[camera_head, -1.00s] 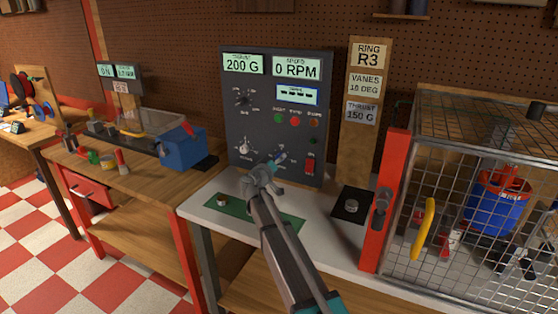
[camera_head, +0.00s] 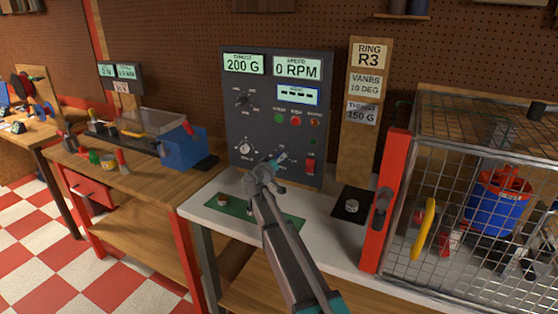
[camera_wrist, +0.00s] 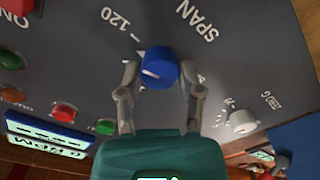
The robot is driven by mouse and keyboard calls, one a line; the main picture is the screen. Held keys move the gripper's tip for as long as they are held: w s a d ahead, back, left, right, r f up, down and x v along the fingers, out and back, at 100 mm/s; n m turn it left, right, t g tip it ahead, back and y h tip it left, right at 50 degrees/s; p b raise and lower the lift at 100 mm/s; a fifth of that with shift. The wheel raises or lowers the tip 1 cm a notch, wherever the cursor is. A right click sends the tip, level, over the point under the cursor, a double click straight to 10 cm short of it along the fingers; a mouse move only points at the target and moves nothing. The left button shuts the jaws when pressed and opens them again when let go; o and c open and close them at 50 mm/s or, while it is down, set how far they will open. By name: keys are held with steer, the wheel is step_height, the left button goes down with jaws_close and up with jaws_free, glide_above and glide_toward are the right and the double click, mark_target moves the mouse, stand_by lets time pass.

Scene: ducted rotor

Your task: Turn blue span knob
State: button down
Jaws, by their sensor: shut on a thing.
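The blue span knob (camera_wrist: 159,67) shows in the wrist view, under the printed word SPAN on the dark control panel (camera_head: 262,75). Its white pointer line lies on its face. My gripper (camera_wrist: 160,80) has one finger on each side of the knob and is shut on it. In the head view my gripper (camera_head: 272,164) is at the lower middle of the panel and largely hides the knob. The panel displays read 200 G and 0 RPM.
A white knob (camera_wrist: 242,121) is right of my gripper in the wrist view. Green, red and orange buttons (camera_head: 295,120) and a red switch (camera_head: 311,164) are close by on the panel. A wire cage (camera_head: 470,150) stands at the right. A blue box (camera_head: 182,150) is at the left.

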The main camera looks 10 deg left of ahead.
steer(key=shift+n, duration=0.7)
steer(key=shift+c, duration=1.3)
jaws_free()
steer(key=shift+w, duration=0.1)
steer(key=v, duration=1.2)
